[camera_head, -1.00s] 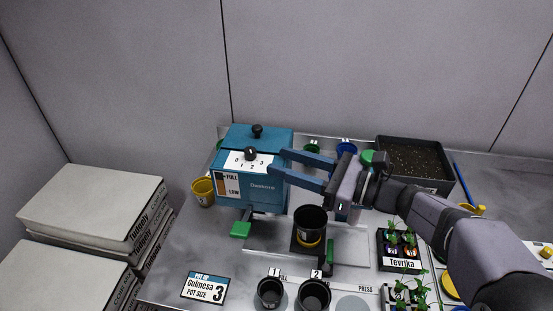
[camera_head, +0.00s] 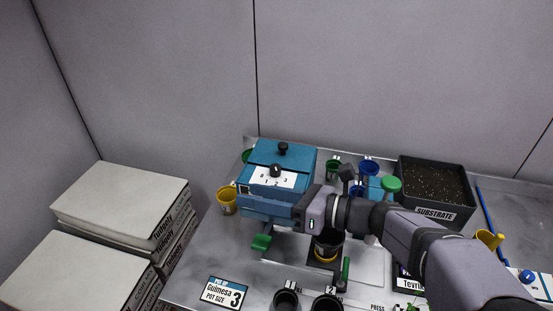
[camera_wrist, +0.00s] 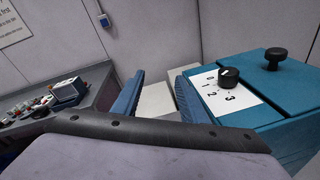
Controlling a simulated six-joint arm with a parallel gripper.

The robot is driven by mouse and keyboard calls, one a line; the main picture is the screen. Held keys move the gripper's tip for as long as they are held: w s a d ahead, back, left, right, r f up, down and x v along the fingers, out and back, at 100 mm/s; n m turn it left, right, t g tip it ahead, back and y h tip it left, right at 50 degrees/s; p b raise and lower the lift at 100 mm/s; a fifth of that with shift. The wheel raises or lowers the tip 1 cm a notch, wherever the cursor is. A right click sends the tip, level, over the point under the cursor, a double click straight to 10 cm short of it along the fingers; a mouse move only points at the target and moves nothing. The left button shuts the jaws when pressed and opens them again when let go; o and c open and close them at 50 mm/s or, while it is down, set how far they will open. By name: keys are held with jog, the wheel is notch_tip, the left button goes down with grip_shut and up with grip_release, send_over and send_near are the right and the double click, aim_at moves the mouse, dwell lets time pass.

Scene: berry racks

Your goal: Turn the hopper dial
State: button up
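The hopper (camera_head: 250,181) is a blue box with a black lid knob, standing at the back left of the bench. Its dial (camera_head: 275,170) is a small black knob on a white plate marked 0 to 3. In the wrist view the dial (camera_wrist: 229,76) has a white mark on its side nearest 0 and 1. My gripper (camera_head: 245,207) reaches in from the right, with its blue fingers across the hopper's front, below the dial. In the wrist view my gripper (camera_wrist: 160,88) is open and empty. The dial lies right of the right finger, outside the gap.
A pot-size card showing 3 (camera_head: 223,293) lies at the front. A yellow pot (camera_head: 227,201) is left of the hopper, and a substrate tray (camera_head: 438,190) is at the back right. Stacked bags (camera_head: 120,200) stand at the left.

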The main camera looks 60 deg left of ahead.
jog(key=s+a+f+m+t+h, duration=0.1)
jog(key=s+a+m+t, duration=0.1)
jog(key=s+a+t, duration=0.15)
jog(key=m+t+h+b, duration=0.2)
jog(key=m+t, duration=0.8)
jog(key=t, duration=0.6)
send_near(275, 168)
jog(key=shift+p+x, duration=1.55)
jog(key=shift+x, duration=2.05)
jog(key=shift+w+a+f, duration=0.3)
jog(key=shift+w+a, duration=0.1)
jog(key=shift+a, duration=0.05)
grip_shut()
